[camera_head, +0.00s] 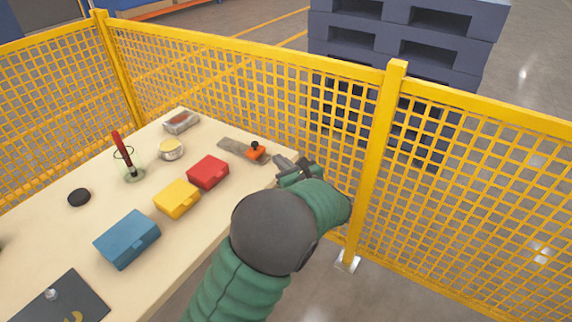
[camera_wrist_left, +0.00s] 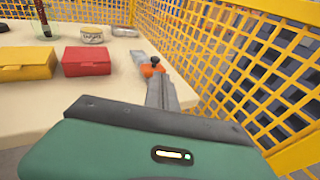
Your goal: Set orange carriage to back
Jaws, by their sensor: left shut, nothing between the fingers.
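The orange carriage (camera_head: 255,154) with a black knob sits on a flat grey rail (camera_head: 233,145) at the right corner of the table. It is towards the rail's right end, and bare rail shows to its left. My left gripper (camera_head: 282,164) is shut and empty, just right of the carriage at the table edge. In the left wrist view the carriage (camera_wrist_left: 150,70) shows just beyond the tips of my grey fingers (camera_wrist_left: 160,85). I cannot tell whether they touch it. My right gripper is not in view.
The table (camera_head: 75,237) holds red (camera_head: 208,172), yellow (camera_head: 176,198) and blue (camera_head: 127,239) boxes, a tin (camera_head: 170,150), a glass tray (camera_head: 181,122) and a red-handled tool (camera_head: 122,150). A yellow mesh fence (camera_head: 240,90) runs close behind the table.

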